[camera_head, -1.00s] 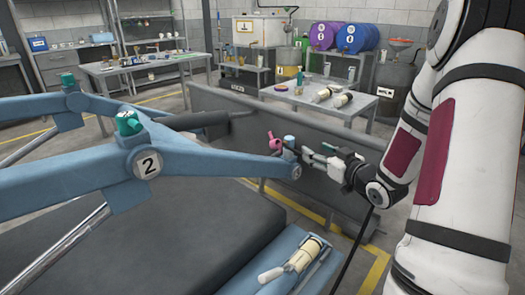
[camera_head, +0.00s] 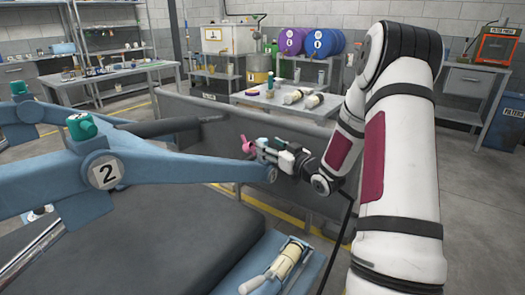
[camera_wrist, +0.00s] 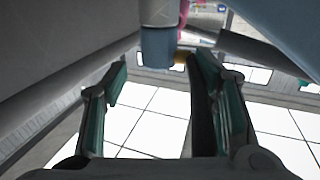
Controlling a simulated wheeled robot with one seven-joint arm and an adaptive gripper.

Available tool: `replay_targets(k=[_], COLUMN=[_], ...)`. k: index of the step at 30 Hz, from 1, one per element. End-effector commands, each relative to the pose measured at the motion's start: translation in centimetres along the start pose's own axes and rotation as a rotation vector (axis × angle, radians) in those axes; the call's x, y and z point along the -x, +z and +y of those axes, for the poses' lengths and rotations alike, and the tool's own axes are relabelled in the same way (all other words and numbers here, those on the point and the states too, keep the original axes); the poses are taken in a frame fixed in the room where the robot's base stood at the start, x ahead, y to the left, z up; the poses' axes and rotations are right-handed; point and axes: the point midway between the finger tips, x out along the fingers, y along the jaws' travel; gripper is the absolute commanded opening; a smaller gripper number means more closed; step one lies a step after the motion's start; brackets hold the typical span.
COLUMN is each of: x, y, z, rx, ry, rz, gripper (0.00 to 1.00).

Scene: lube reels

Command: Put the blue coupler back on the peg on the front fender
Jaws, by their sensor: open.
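My gripper (camera_head: 267,147) is at the tip of the blue lift arm marked 2 (camera_head: 105,172). In the wrist view the gripper (camera_wrist: 158,80) is open, its two green-padded fingers apart. A short blue cylinder, which looks like the blue coupler (camera_wrist: 158,48), stands between and just beyond the fingertips, below a pale grey part (camera_wrist: 159,12). I cannot tell whether the fingers touch it. In the head view my gripper largely hides it. A pink fitting (camera_head: 248,145) sits just left of the gripper. I cannot make out the peg or how the coupler is seated.
A long grey panel (camera_head: 190,125) stands behind the gripper. A worktable (camera_head: 300,108) and purple and blue drums stand behind.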

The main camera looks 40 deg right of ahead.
Motion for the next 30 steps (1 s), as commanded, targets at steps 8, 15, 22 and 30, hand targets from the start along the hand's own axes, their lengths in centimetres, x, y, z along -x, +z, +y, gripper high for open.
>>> replay_targets(k=[8,15,22,30], x=[-3.8,-4.4,-4.4,-4.4], y=[0.6,0.4,0.4,0.4], z=[0.1,0.1,0.1,0.1], rx=[0.000,0.000,0.000,0.000], ry=[-0.002,0.001,0.000,0.000], rz=[0.001,0.000,0.000,0.001], gripper=[0.54,0.54,0.20,0.00])
